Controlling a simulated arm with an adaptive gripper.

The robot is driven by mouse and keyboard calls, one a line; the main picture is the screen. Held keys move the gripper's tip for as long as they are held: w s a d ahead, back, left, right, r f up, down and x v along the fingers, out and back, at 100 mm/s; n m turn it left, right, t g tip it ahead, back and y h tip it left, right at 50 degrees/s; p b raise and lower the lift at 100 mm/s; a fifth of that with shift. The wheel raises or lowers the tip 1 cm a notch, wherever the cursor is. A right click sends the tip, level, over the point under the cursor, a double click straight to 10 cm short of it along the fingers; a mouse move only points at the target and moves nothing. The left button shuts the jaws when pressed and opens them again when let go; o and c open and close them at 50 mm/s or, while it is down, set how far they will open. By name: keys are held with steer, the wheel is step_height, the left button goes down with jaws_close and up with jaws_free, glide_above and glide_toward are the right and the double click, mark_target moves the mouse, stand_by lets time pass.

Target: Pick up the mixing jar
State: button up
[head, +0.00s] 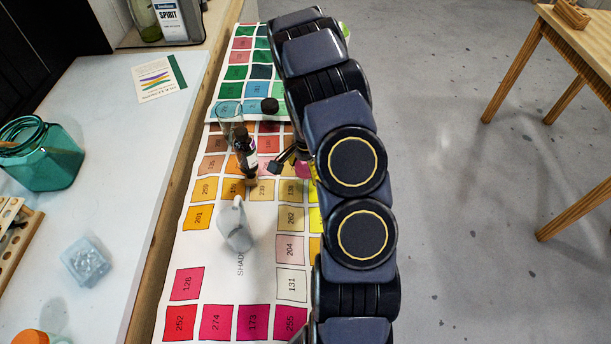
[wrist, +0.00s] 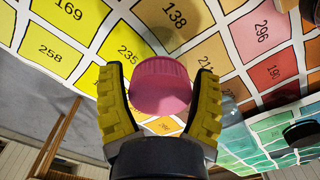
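In the wrist view a jar with a pink ribbed lid (wrist: 161,88) is in front of my gripper (wrist: 160,100). I take it for the mixing jar. Its body seems clear, showing behind the lid. The yellow ribbed fingers are open, one on each side of the lid, with narrow gaps; I cannot tell whether either finger touches it. In the head view my arm hides most of the gripper and the jar.
A dark bottle (head: 245,152), a clear glass (head: 229,117) and a grey-white jug (head: 235,228) stand on the colour chart (head: 265,268), left of my arm. A black cap (head: 269,105) is farther back. The white counter (head: 130,200) runs along the left.

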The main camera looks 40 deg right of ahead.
steer(key=c, duration=0.5)
steer(key=shift+r, duration=0.15)
steer(key=shift+r, duration=0.55)
steer(key=s+a+r, duration=0.9)
steer(key=s+r, duration=0.1)
steer(key=r, duration=0.1)
steer(key=shift+s+r, duration=0.35)
steer(key=shift+s, duration=0.05)
